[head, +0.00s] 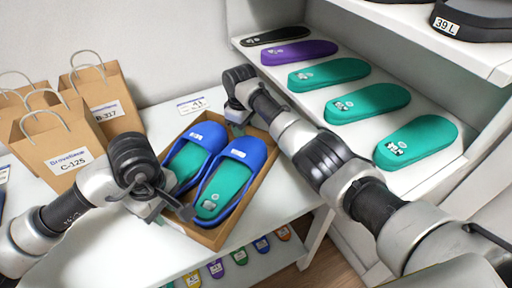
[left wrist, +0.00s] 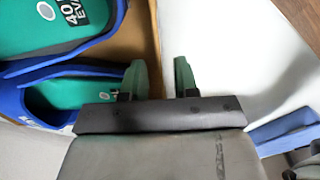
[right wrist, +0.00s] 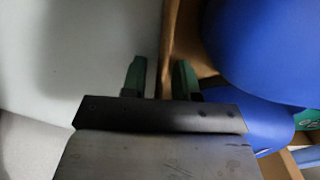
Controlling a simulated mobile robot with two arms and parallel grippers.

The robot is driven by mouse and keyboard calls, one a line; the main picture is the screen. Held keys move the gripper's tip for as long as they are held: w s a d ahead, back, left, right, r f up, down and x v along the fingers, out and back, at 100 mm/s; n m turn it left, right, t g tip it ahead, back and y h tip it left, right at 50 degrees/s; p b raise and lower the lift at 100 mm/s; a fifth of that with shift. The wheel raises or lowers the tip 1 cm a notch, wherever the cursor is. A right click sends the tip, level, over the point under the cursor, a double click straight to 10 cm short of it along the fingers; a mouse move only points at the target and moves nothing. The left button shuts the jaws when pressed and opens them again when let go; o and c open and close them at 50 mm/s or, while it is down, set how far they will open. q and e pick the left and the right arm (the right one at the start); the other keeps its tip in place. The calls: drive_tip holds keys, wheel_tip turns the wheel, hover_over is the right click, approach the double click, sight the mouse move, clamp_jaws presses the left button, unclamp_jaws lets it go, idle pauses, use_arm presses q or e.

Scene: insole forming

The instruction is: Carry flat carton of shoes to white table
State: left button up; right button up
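The flat carton (head: 262,172) is a shallow open brown box on a white table (head: 105,240). It holds a pair of blue slippers with green insoles (head: 222,190). My left gripper (head: 168,208) is at the carton's near left side. In the left wrist view its two fingers (left wrist: 162,78) stand apart, with the carton wall (left wrist: 153,45) between them. My right gripper (head: 238,126) is at the carton's far side. In the right wrist view its fingers (right wrist: 160,78) are also apart, with the carton's edge (right wrist: 170,35) between them. Both arms partly cover the carton.
Paper bags (head: 65,140) stand left of the carton, and a label card (head: 193,104) lies behind it. A white shelf unit (head: 395,165) on the right holds several insoles (head: 368,103). Small colored items (head: 240,257) sit on a lower shelf under the table.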

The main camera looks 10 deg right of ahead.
use_arm(q)
wheel_tip(320, 180, up, 7)
drive_tip(key=shift+r, duration=0.2)
use_arm(e)
drive_tip(key=shift+r, duration=0.15)
use_arm(q)
drive_tip(key=shift+r, duration=0.25)
use_arm(e)
wheel_tip(320, 180, up, 12)
drive_tip(key=shift+f, duration=0.15)
